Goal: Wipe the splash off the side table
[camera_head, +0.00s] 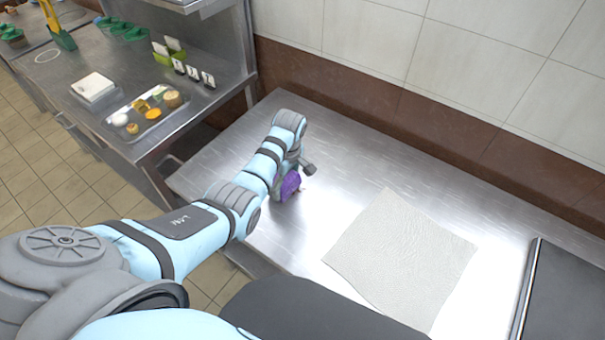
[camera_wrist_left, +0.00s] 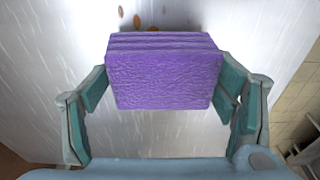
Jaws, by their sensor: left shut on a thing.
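The side table (camera_head: 352,152) is a bare steel top against the wall. My left gripper (camera_head: 297,172) is low over its left part, shut on a purple sponge (camera_head: 290,186). In the left wrist view the sponge (camera_wrist_left: 163,80) sits between the two fingers, its face toward the camera. Small orange-brown splash spots (camera_wrist_left: 137,21) lie on the steel just beyond the sponge's top edge; the sponge may hide more. I cannot make out the splash in the head view. Whether the sponge touches the table is unclear. My right gripper is not in view.
A pale textured cloth (camera_head: 402,258) lies flat on the table, right of the gripper. A dark flat panel (camera_head: 565,295) is at the right edge. A steel counter at the left holds a tray (camera_head: 147,112) of small items. The table's back middle is clear.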

